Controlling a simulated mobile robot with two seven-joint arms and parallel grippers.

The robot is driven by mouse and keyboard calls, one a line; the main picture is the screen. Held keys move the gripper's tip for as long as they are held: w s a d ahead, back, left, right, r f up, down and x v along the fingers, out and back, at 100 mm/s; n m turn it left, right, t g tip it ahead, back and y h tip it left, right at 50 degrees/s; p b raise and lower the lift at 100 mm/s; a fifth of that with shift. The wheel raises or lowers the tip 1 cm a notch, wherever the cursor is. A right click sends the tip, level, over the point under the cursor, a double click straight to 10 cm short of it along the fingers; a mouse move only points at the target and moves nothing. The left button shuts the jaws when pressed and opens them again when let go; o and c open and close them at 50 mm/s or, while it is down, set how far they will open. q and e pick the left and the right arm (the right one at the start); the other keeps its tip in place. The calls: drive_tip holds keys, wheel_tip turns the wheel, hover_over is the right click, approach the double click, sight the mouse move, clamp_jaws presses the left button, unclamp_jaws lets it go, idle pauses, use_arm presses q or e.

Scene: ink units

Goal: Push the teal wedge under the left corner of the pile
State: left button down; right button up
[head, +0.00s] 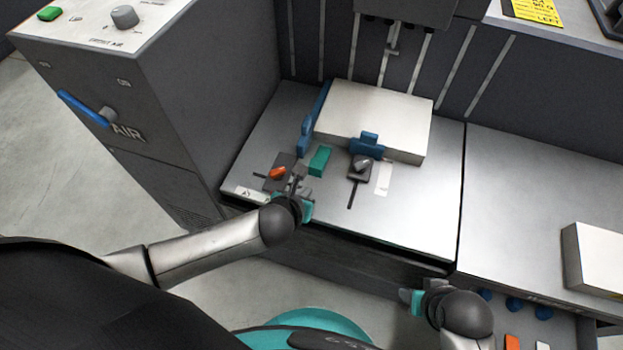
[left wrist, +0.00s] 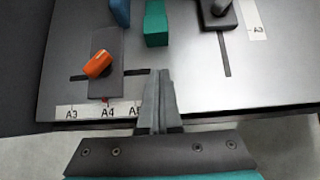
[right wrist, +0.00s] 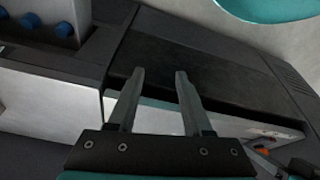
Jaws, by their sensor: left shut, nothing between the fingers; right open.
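The teal wedge (head: 320,160) lies on the metal feed table, just in front of the near left corner of the white paper pile (head: 370,118). It also shows in the left wrist view (left wrist: 156,24), ahead of the fingers. My left gripper (head: 298,178) is shut and empty, near the table's front edge, short of the wedge and apart from it. In the left wrist view its fingers (left wrist: 160,90) are together. My right gripper (head: 410,297) hangs in front of the table, away from the pile. In the right wrist view its fingers (right wrist: 158,85) are apart with nothing between them.
A blue side guide (head: 313,120) stands along the pile's left side; a blue stop (head: 367,145) is at its front. A plate with an orange lever (head: 278,172) sits left of the wedge, a dark-knobbed plate (head: 360,168) right. The air cabinet (head: 150,100) rises at left.

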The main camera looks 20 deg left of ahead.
use_arm(q)
drive_tip(key=w+b, duration=0.1)
drive_tip(key=w+f, duration=0.1)
drive_tip(key=w, duration=0.1)
drive_tip(key=shift+b, duration=0.35)
drive_tip(key=shift+w+d+r+b, duration=0.1)
drive_tip(key=shift+w+b, duration=0.35)
drive_tip(key=shift+w, duration=0.5)
use_arm(e)
wheel_tip(320, 180, up, 6)
drive_tip(key=t, duration=0.1)
drive_tip(key=shift+w, duration=0.3)
use_arm(q)
drive_tip(key=p, duration=0.1)
approach(323, 153)
drive_tip(key=x, duration=0.4)
drive_tip(key=shift+d+f, duration=0.15)
drive_tip(key=shift+f, duration=0.2)
drive_tip(key=shift+w, duration=0.5)
use_arm(e)
wheel_tip(323, 153, down, 2)
drive_tip(key=shift+f, duration=0.2)
use_arm(q)
drive_tip(key=shift+s, duration=0.1)
use_arm(e)
drive_tip(key=shift+r, duration=0.1)
